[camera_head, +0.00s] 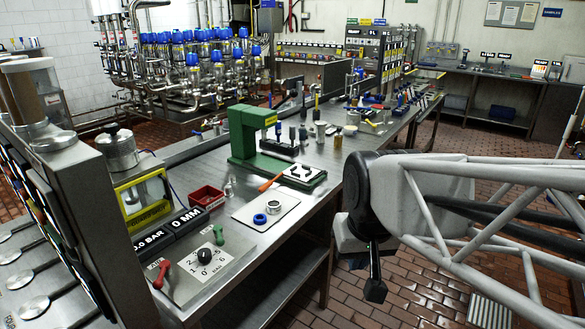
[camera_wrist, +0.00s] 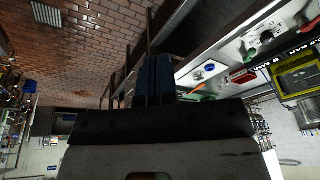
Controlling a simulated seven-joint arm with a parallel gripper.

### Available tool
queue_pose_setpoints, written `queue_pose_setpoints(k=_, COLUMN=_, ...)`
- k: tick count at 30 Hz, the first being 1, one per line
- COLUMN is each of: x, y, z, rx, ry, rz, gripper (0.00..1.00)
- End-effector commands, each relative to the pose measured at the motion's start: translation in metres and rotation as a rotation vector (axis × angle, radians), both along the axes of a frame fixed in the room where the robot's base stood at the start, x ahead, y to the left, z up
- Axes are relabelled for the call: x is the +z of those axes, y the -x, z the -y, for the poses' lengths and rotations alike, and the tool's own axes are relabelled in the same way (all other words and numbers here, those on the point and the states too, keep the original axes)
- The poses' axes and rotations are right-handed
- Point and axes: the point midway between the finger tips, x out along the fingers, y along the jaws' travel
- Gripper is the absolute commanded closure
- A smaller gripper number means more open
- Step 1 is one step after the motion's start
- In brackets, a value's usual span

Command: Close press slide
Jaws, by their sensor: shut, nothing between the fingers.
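A green C-shaped press (camera_head: 245,135) stands on the steel bench. At its foot is a green base with a pale plate (camera_head: 301,176) carrying dark pieces; I cannot tell for sure which part is the slide. An orange handle (camera_head: 270,183) lies at the plate's left edge and also shows in the wrist view (camera_wrist: 204,90). My gripper (camera_head: 375,288) is shut and empty, pointing down beyond the bench's right front edge, over the brick floor. It is well apart from the press. In the wrist view its fingers (camera_wrist: 152,75) show dark; most of the press is hidden there.
A white plate (camera_head: 280,216) with a blue ring (camera_head: 260,218) and a metal ring (camera_head: 273,207) lies in front. Left are a red bin (camera_head: 207,197), a control panel (camera_head: 172,279) with red and green levers, and displays. Open floor surrounds my gripper.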

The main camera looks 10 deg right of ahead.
Motion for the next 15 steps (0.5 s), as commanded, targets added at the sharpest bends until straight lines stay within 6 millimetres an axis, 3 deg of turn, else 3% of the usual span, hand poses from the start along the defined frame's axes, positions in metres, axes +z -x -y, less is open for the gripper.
queue_pose_setpoints(k=15, x=0.023, y=-0.138, z=0.004, rx=-0.102, ry=-0.085, rz=0.073, gripper=1.0)
